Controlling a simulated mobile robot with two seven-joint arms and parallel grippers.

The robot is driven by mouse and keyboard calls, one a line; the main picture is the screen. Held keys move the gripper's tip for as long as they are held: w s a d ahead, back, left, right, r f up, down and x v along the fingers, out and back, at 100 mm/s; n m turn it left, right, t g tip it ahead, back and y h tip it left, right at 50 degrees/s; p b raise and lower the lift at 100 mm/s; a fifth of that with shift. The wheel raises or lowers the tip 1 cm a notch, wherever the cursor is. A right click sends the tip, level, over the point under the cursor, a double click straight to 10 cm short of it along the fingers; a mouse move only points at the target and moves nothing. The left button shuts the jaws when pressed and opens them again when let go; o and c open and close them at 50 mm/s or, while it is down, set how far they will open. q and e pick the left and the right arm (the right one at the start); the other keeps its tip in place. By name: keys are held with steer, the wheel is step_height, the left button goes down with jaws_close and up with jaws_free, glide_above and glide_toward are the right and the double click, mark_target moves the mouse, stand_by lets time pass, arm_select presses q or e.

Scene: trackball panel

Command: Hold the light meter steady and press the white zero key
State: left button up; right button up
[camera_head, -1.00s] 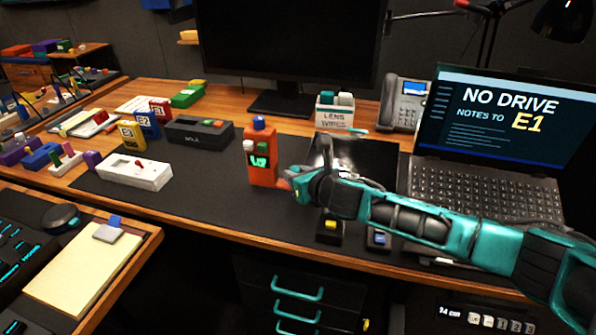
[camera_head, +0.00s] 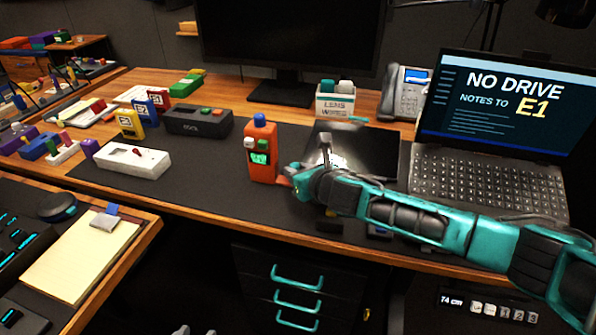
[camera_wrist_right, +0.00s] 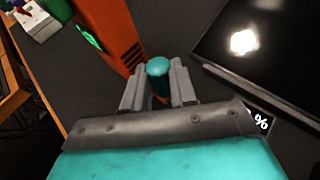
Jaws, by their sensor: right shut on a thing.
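The light meter (camera_head: 263,165) is an upright orange block with a blue dome, a green display and two small keys, one white (camera_head: 250,142) and one red. It stands on the dark desk mat. My right gripper (camera_head: 287,180) is at its lower right side, shut on a short stub that appears to be part of the meter. In the right wrist view, the stub's teal round end (camera_wrist_right: 158,68) sits between the fingers, beside the orange body (camera_wrist_right: 112,30). Small grey tips, perhaps my left gripper (camera_head: 195,330), show at the bottom edge; their opening is unclear.
A white box (camera_head: 132,162) and a dark box (camera_head: 198,121) lie left of the meter. A dark glossy panel (camera_head: 350,150) and a laptop (camera_head: 490,180) are to the right. The mat in front of the meter is clear. A notepad (camera_head: 80,262) lies on the near-left desk.

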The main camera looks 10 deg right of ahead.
steer(key=shift+f, duration=0.2)
steer(key=o, duration=1)
steer(key=shift+s, duration=0.1)
